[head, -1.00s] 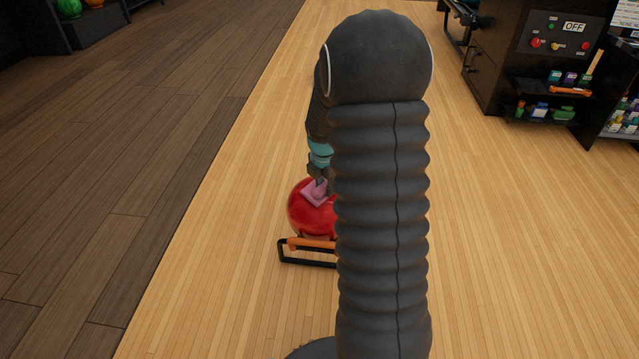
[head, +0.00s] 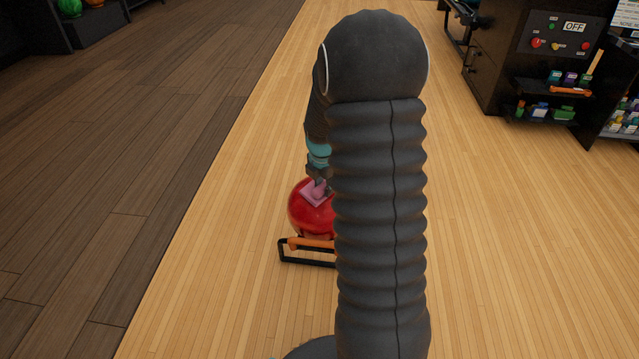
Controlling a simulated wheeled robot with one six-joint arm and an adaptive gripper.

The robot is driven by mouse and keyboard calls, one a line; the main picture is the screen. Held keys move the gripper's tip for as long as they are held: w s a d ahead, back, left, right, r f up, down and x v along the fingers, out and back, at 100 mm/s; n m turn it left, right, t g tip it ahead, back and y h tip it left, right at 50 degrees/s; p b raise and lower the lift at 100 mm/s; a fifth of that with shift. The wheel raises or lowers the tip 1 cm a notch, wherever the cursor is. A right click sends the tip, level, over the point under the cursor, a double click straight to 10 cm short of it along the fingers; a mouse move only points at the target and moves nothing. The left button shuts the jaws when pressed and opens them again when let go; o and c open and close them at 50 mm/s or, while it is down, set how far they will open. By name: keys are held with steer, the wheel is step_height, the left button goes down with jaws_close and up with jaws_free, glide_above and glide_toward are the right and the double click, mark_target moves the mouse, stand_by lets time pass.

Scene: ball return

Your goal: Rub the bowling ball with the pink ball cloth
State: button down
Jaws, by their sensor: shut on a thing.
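The red bowling ball (head: 305,216) rests on a low black stand with an orange bar (head: 308,243) on the light wood floor. My arm hides the ball's right side. The pink ball cloth (head: 313,194) lies against the upper part of the ball. My gripper (head: 319,183) points down over the ball and is shut on the cloth, pressing it close to the ball's surface. My arm partly covers the fingers.
A dark cabinet (head: 487,75) with a control panel marked OFF (head: 574,27) and shelves of small items (head: 560,80) stands at the upper right. A ball rack (head: 95,25) stands at the upper left. The floor around the stand is clear.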

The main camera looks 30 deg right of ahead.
steer(key=shift+s+d, duration=0.4)
steer(key=shift+d, duration=0.05)
steer(key=shift+w+a+r, duration=0.1)
steer(key=shift+w+a, duration=0.7)
steer(key=shift+a, duration=0.3)
steer(key=shift+s+d+p, duration=0.2)
steer(key=shift+s+d, duration=0.15)
steer(key=shift+d, duration=0.2)
steer(key=shift+s+d+p, duration=0.15)
steer(key=shift+s+d, duration=0.2)
steer(key=shift+d, duration=0.2)
steer(key=shift+s+a+r+p, duration=0.15)
steer(key=shift+r+p, duration=0.65)
steer(key=shift+r, duration=0.15)
steer(key=shift+s+a+r+p, duration=0.1)
steer(key=shift+s+r+p, duration=0.1)
steer(key=shift+r+p, duration=0.65)
steer(key=shift+s+a+r+p, duration=0.15)
steer(key=shift+r+p, duration=0.55)
steer(key=shift+r, duration=0.35)
steer(key=shift+r, duration=0.1)
steer(key=r+p, duration=0.2)
steer(key=shift+s+a+r, duration=0.15)
steer(key=shift+s+r, duration=0.05)
steer(key=shift+r, duration=0.15)
